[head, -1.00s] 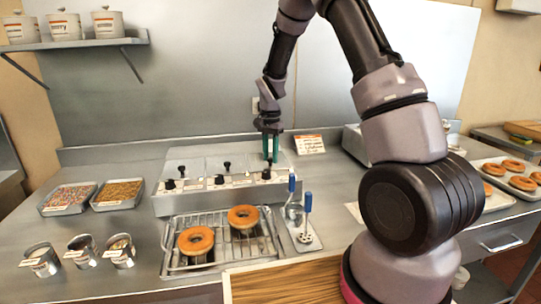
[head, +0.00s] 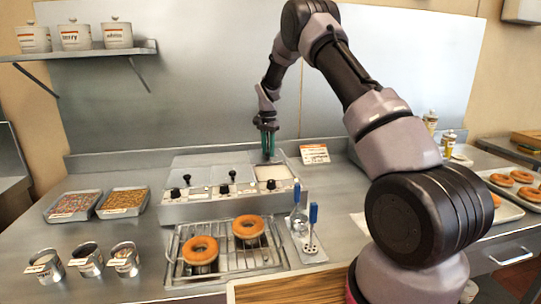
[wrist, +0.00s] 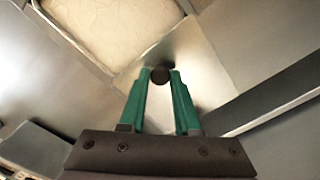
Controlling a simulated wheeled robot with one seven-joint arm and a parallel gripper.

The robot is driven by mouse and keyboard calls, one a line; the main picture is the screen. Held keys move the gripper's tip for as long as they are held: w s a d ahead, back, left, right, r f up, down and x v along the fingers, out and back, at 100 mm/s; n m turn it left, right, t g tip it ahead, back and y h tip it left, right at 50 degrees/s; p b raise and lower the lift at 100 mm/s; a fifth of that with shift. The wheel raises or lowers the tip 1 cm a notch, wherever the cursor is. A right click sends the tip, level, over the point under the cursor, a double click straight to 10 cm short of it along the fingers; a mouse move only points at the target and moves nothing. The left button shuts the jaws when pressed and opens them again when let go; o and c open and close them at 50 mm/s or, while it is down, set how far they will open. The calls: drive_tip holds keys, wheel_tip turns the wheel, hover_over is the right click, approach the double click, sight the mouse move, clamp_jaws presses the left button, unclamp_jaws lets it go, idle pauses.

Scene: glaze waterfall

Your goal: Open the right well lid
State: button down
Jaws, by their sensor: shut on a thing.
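The steel glaze station (head: 180,212) stands on the counter with several wells in a row. The right well (head: 272,173) is uncovered and shows pale cream glaze, which also fills a corner of the wrist view (wrist: 95,28). Its steel lid (wrist: 205,65) is raised and tilted at the back of the well. My gripper (head: 266,150) is above the back of the right well. Its green fingers are shut on the lid's dark round knob (wrist: 160,75). The left lid (head: 186,179) and middle lid (head: 224,177) lie closed with black knobs.
A wire rack (head: 225,255) with two glazed donuts stands in front of the station. A tray with blue-handled tools (head: 305,235) is at its right. A small sign (head: 315,153) stands behind. Topping trays (head: 123,202) sit to the left, and a donut tray (head: 515,188) far right.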

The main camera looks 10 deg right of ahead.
drive_tip(key=shift+w, duration=0.15)
drive_tip(key=c, duration=0.6)
unclamp_jaws()
wheel_tip(320, 180, up, 11)
drive_tip(key=shift+f, duration=0.1)
